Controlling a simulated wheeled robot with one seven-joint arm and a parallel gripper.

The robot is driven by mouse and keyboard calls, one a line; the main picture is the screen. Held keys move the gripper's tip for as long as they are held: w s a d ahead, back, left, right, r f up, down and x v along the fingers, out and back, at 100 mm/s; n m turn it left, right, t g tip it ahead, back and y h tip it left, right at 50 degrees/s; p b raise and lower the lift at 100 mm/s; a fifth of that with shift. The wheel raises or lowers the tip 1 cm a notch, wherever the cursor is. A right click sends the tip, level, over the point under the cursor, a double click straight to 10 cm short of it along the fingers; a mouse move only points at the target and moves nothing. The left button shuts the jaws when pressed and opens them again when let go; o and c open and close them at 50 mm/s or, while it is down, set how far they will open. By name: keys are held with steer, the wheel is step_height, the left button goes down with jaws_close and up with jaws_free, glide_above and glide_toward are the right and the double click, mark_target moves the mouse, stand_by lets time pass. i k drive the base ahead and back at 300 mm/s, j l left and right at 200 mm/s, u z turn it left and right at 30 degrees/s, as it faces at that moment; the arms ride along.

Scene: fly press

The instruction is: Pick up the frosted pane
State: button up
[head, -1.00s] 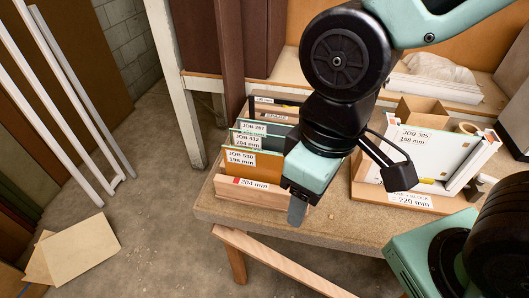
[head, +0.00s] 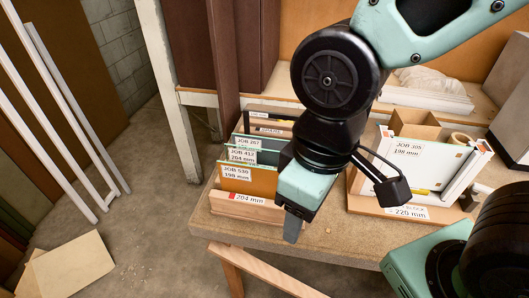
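A wooden rack (head: 246,207) on the table holds several upright panes with paper labels. The front pane (head: 262,183) is amber, and greenish panes (head: 240,150) stand behind it. On the right, a pale whitish pane (head: 428,165) labelled JOB 385 leans in a white frame on a wooden stand. I cannot tell for sure which pane is the frosted one. My gripper (head: 293,228) points down just right of the rack's front end, apart from the pale pane. Only one dark finger shows clearly, so its opening is hidden. My arm hides the rack's right side.
The table (head: 325,232) has bare room at its front edge. A tape roll (head: 458,140) and a small dark block (head: 470,198) are near the right stand. A white post (head: 170,80) stands behind left. Boards (head: 70,265) lie on the floor.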

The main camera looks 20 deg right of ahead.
mark_target(425, 164)
steer(key=z, duration=1.3)
steer(key=i+j+z, duration=0.1)
steer(key=i, duration=0.4)
